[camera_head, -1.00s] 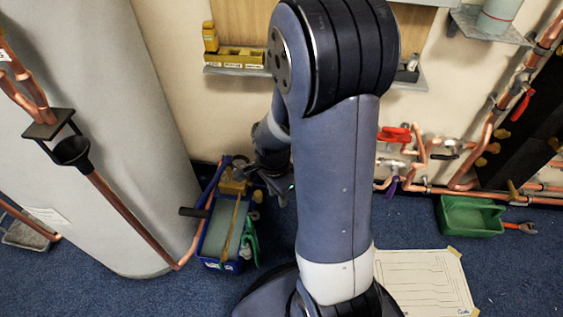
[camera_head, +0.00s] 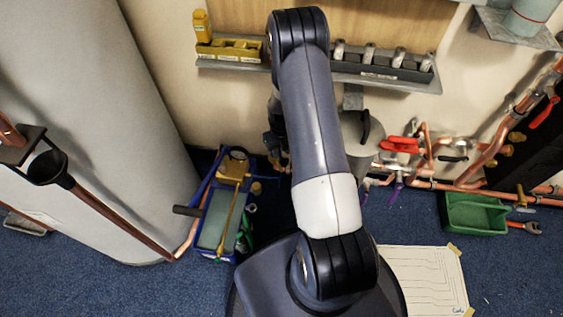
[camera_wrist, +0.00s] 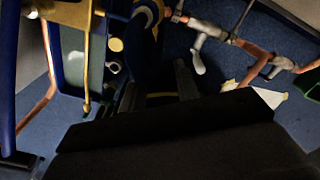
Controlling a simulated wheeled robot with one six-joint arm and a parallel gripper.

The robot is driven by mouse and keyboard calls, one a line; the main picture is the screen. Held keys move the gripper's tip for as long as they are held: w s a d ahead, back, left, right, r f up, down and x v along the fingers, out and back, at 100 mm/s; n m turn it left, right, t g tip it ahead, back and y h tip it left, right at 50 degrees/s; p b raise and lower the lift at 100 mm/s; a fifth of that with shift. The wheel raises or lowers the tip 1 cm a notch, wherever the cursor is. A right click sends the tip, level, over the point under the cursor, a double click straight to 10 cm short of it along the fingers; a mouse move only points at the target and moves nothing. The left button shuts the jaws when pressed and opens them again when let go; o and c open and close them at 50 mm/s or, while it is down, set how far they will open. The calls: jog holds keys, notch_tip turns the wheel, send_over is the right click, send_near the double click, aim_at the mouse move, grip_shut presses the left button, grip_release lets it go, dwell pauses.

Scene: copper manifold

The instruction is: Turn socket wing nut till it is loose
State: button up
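I cannot pick out the socket wing nut in either view. The copper manifold (camera_head: 428,150) is low on the wall, right of my arm, with red handles (camera_head: 400,146) and purple levers (camera_head: 397,190). In the wrist view, copper pipe (camera_wrist: 250,48) with a grey valve lever (camera_wrist: 197,62) runs across the upper right. My gripper (camera_head: 277,150) is low by the wall, left of the manifold, partly hidden by my arm. In the wrist view, its dark fingers (camera_wrist: 158,88) look apart, with no held thing visible between them.
A blue tool box (camera_head: 213,232) stands on the floor left of my arm. A green tray (camera_head: 473,214) is at the right. A grey cylinder (camera_head: 70,120) fills the left side. A shelf (camera_head: 385,80) crosses the wall above. A paper sheet (camera_head: 425,280) lies on the carpet.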

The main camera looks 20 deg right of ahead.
aim_at(281, 168)
notch_tip(281, 168, down, 10)
jog(key=shift+f+b, duration=0.15)
jog(key=shift+b, duration=1.05)
grip_shut()
